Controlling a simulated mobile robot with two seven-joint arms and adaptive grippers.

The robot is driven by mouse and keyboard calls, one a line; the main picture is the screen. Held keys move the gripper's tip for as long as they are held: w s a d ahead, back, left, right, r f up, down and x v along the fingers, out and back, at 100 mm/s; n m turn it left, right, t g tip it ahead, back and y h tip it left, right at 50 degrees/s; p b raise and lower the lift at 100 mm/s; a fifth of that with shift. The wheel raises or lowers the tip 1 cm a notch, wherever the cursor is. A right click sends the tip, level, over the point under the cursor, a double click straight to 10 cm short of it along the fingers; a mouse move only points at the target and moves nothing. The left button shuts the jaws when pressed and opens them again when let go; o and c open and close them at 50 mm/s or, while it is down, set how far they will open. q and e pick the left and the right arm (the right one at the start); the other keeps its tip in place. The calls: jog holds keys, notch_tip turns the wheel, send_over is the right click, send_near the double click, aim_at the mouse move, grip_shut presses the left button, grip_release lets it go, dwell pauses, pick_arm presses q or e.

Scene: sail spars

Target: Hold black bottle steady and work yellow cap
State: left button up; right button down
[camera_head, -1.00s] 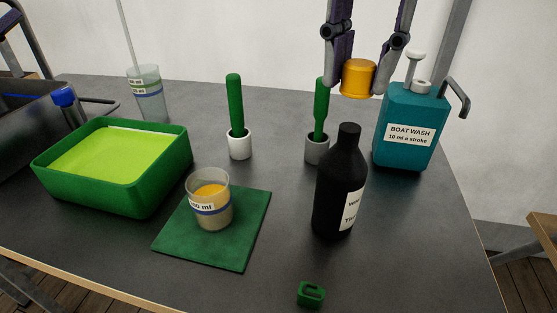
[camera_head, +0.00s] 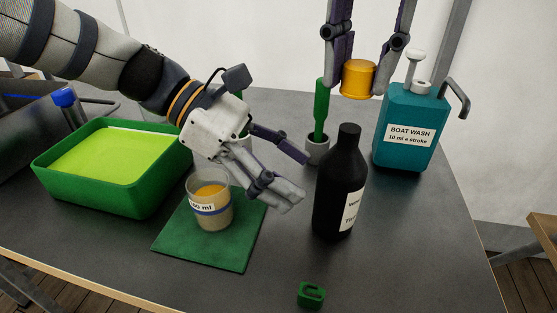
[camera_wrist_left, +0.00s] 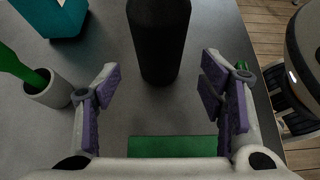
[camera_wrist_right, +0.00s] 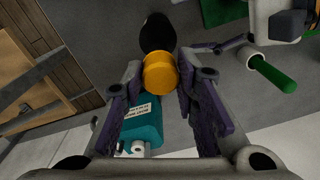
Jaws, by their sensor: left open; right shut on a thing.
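The black bottle (camera_head: 341,190) stands upright on the table with its top uncovered. It shows in the left wrist view (camera_wrist_left: 160,40), ahead of and between the open fingers. My left gripper (camera_head: 297,177) is open, just left of the bottle and apart from it. My right gripper (camera_head: 358,84) is shut on the yellow cap (camera_head: 358,78) and holds it in the air above and behind the bottle. The cap also shows in the right wrist view (camera_wrist_right: 160,74), with the bottle's dark top beyond it.
A cup of orange liquid (camera_head: 209,203) stands on a green mat (camera_head: 200,248), close under my left gripper. A green tray (camera_head: 100,205) is at the left. A teal boat wash bottle (camera_head: 408,125) stands behind right. A small green clip (camera_head: 311,294) lies at the front.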

aim_at(325, 196)
pick_arm(q)
jog(key=x, duration=0.6)
jog(key=shift+d+f, duration=0.15)
jog(key=shift+d, duration=0.1)
jog(key=c, duration=1.4)
jog(key=o, duration=1.5)
jog(key=shift+o, duration=0.2)
jog(key=shift+c, duration=0.2)
jog(key=c, duration=1.5)
